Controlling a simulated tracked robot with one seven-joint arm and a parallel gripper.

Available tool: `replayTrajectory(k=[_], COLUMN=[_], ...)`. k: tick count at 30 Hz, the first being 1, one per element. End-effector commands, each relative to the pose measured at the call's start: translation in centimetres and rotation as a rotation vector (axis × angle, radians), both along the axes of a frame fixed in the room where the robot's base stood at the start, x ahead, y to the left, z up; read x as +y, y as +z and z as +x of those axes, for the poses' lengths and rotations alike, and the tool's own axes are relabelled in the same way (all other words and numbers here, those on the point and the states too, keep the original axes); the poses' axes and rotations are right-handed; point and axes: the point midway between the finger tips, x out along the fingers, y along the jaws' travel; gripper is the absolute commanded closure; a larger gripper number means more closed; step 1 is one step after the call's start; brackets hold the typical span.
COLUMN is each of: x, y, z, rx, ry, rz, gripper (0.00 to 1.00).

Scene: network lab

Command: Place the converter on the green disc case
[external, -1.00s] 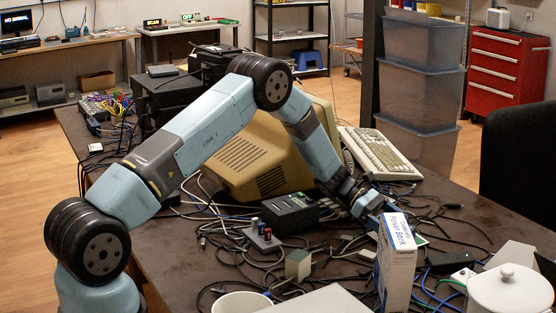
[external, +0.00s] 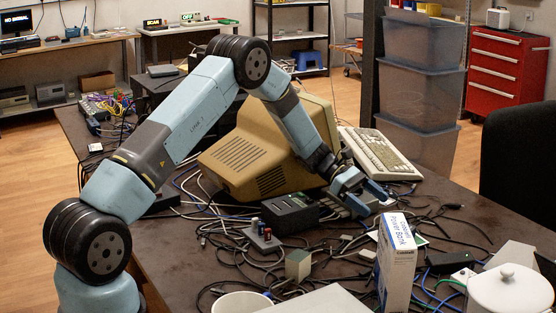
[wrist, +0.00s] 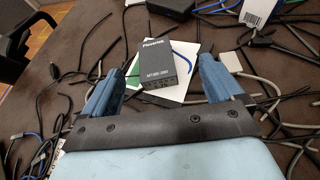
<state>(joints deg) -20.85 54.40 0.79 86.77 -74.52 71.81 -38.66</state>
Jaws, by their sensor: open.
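The converter (wrist: 167,66) is a small dark grey box with white lettering. In the wrist view it lies on a flat white and green piece that looks like the green disc case (wrist: 132,78); most of that piece is covered. My gripper (wrist: 154,68) is open and empty, its blue fingers spread to the left and right of the converter, apart from it. In the external view my gripper (external: 369,202) is above the cluttered table, behind the power bank box. I cannot make out the converter there; a green and white edge shows beside the box.
The tall power bank box (external: 396,262) stands in front of my gripper. Tangled cables cover much of the table (external: 185,262). A beige monitor (external: 245,165) and a keyboard (external: 380,152) stand behind. A white lidded pot (external: 510,290) is at the front right.

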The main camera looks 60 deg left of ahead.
Motion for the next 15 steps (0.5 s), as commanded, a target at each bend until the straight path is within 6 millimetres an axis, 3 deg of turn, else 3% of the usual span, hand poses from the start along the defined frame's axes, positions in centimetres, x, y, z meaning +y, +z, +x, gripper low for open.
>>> replayTrajectory(k=[6,15], x=[-2.9,-6.5], y=[7.3,16.0], z=[-2.9,-9.0], rx=[-0.094,-0.235], ry=[-0.134,-0.333], rz=[0.138,0.345], gripper=[0.07,0.07])
